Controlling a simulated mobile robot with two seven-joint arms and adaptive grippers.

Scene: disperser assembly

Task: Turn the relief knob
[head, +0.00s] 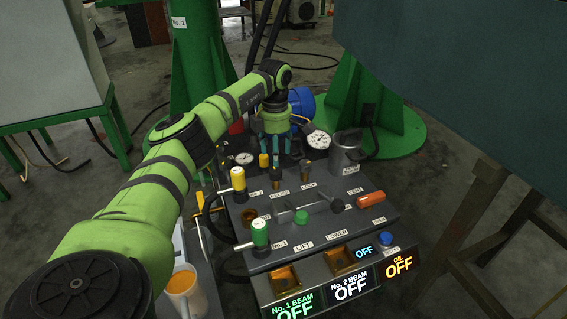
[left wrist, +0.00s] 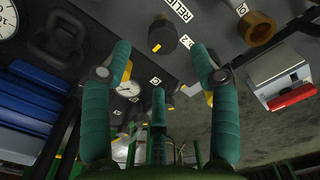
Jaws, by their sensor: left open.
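The relief knob (head: 276,174) stands on the grey control panel (head: 341,238), just behind its RELIEF label. In the left wrist view the relief knob (left wrist: 162,37) is dark with a yellow mark, beside a partly visible label. My left gripper (head: 276,151) hangs over the back of the panel, pointing down, with teal fingers. In the left wrist view its fingers (left wrist: 160,62) are spread and empty, with the knob beyond and between the two upper fingertips. I see no clear contact. My right gripper is in neither view.

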